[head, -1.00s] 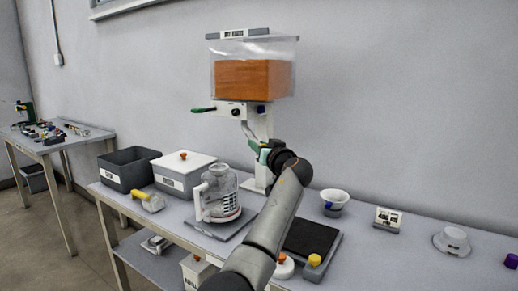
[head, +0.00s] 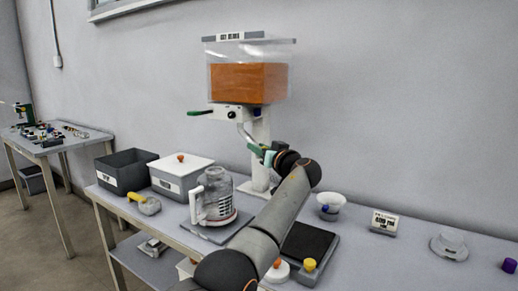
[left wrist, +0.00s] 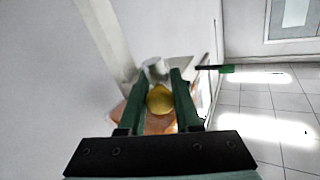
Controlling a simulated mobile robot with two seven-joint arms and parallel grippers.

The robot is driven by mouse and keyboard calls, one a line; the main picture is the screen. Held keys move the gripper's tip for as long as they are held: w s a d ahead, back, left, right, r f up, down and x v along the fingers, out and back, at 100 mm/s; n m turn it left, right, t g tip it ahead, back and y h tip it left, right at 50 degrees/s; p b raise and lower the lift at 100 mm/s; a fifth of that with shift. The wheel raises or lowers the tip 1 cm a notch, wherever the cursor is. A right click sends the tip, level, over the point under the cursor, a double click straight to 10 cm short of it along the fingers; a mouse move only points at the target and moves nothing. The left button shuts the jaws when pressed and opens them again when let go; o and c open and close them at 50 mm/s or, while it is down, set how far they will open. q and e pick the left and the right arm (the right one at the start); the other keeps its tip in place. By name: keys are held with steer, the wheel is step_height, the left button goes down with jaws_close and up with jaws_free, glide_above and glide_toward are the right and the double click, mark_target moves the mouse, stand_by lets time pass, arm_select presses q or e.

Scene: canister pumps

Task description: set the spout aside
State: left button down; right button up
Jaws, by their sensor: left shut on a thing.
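My left gripper (head: 266,155) is below the hopper in the head view, beside its white stand. Its green fingers, clear in the left wrist view (left wrist: 159,82), are shut on the spout, a bent grey tube (head: 243,133) slanting up from the fingers toward the hopper's base. In the left wrist view a yellow rounded part (left wrist: 160,99) shows between the fingers, with a grey cylinder (left wrist: 155,69) just beyond. I cannot tell whether the tube still touches the hopper's base. The clear hopper (head: 249,75) holds an orange fill. My right gripper is out of view.
A clear jug (head: 216,195) stands on a grey plate left of my arm. A grey bin (head: 125,170) and white lidded box (head: 181,175) stand behind it. A black-topped scale (head: 308,241), white bowl (head: 331,202) and sign (head: 384,221) stand right. Bare table lies between sign and scale.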

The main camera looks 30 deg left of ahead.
arm_select(q)
steer(key=c, duration=0.6)
jaws_free()
steer(key=shift+d, duration=0.1)
steer(key=shift+v, duration=0.85)
steer(key=v, duration=1)
steer(key=shift+d, duration=0.3)
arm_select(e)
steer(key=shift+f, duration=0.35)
arm_select(q)
steer(key=shift+s, duration=0.15)
